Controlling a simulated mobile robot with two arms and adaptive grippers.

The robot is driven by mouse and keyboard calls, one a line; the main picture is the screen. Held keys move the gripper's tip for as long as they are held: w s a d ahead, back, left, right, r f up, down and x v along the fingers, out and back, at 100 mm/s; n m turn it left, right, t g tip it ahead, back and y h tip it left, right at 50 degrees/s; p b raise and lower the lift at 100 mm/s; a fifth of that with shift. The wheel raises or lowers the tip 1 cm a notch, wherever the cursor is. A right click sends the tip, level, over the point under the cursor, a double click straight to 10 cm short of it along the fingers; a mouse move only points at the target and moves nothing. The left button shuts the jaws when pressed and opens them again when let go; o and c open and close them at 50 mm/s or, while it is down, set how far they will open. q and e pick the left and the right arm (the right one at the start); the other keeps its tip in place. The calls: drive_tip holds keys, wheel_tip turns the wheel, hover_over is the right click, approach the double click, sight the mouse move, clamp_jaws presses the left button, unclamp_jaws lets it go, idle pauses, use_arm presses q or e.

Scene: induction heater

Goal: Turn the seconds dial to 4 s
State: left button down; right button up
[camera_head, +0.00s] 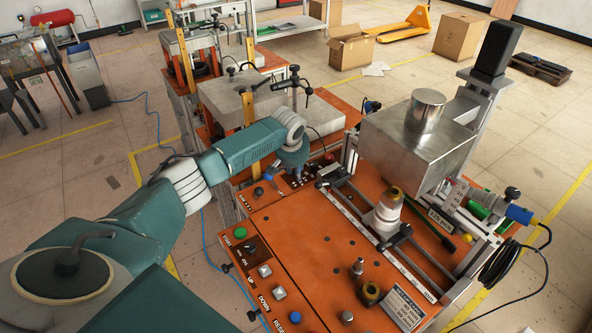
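My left arm comes in from the left and reaches over the orange bench (310,240). Its gripper (290,172) is low over the bench's far left part, beside a small dark control panel (302,181). The fingers are too small and partly hidden to tell whether they are open or shut. The gripper is apart from this plate. My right gripper is out of view.
Several push buttons (265,271) line the bench's left edge. A black knob (258,191) stands left of the gripper. A metal block with a cylinder (426,112), a rail (372,222) and a white-and-brass part (387,212) stand to the right. The bench's middle is clear.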

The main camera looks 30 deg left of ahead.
use_arm(q)
drive_tip(key=shift+a+r+m, duration=0.1)
drive_tip(key=shift+m, duration=0.2)
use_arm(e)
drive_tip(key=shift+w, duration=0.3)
use_arm(q)
drive_tip(key=shift+m, duration=0.3)
drive_tip(key=shift+a+m+t+h, duration=0.1)
drive_tip(key=shift+m+t+h, duration=0.2)
drive_tip(key=shift+m+h, duration=0.5)
drive_tip(key=m+b, duration=0.2)
drive_tip(key=m, duration=0.1)
drive_tip(key=shift+w+a+m+h+b, duration=0.1)
drive_tip(key=shift+m+h+b, duration=0.2)
drive_tip(key=shift+h, duration=0.1)
drive_tip(key=shift+a+m+h+b, duration=0.1)
drive_tip(key=shift+m+h+b, duration=0.2)
drive_tip(key=shift+m+b, duration=0.5)
drive_tip(key=shift+r+m, duration=0.1)
drive_tip(key=shift+m, duration=0.3)
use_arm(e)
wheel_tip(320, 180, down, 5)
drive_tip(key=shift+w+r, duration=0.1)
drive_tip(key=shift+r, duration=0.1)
use_arm(q)
drive_tip(key=c, duration=1.5)
unclamp_jaws()
drive_tip(key=shift+o, duration=0.2)
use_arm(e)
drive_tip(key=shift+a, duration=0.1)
